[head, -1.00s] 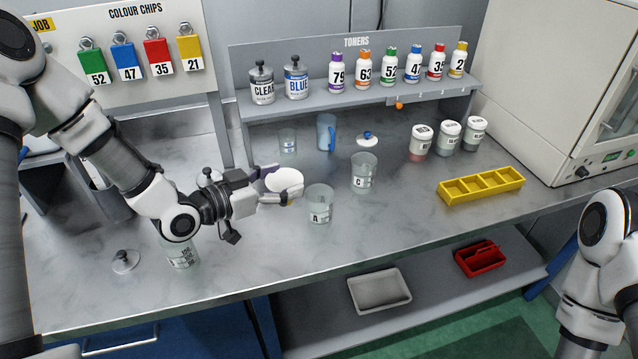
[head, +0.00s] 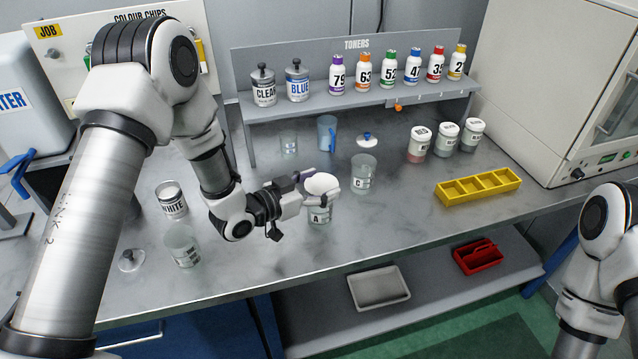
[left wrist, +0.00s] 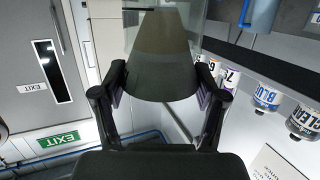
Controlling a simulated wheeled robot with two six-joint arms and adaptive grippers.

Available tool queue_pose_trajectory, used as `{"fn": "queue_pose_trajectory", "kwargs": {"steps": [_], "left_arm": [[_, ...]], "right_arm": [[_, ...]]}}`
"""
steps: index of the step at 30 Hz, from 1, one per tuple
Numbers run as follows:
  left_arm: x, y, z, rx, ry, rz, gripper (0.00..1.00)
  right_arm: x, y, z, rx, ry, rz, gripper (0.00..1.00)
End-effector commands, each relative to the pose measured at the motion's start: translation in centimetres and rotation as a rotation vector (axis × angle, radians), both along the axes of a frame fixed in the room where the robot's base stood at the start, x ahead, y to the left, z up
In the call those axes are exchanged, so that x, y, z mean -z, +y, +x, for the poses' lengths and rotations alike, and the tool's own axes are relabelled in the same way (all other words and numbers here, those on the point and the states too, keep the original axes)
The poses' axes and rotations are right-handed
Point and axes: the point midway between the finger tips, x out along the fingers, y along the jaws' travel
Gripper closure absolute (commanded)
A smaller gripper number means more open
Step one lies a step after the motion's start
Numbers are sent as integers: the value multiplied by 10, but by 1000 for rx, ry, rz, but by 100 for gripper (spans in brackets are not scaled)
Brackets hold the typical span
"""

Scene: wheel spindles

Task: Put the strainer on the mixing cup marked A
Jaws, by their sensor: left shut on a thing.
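The strainer (head: 322,183) is a pale cone with a wide round top. My left gripper (head: 326,187) is shut on it, with one finger on each side. In the left wrist view the strainer (left wrist: 160,55) fills the space between the fingers (left wrist: 160,95). In the head view it is right over the clear mixing cup marked A (head: 319,215) and hides the cup's mouth. I cannot tell whether its tip is inside the cup or whether it touches the rim. My right gripper is out of view.
Clear cup C (head: 363,174) stands close behind and to the right of cup A. Another clear cup (head: 182,247) and a WHITE tin (head: 171,200) stand to the left. A yellow divided tray (head: 478,187) lies at the right. The bench in front of cup A is clear.

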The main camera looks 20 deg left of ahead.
Motion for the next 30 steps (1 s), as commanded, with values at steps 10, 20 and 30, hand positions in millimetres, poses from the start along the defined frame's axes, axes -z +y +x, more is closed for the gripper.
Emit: {"fn": "queue_pose_trajectory", "kwargs": {"steps": [10, 20, 30], "left_arm": [[0, 0, 0, 0, 0, 0, 3], [-7, 19, -26, -6, 1, -7, 3], [-24, 60, -87, -6, 1, -5, 3]], "right_arm": [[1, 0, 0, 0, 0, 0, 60], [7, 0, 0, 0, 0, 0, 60], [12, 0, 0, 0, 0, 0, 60]]}}
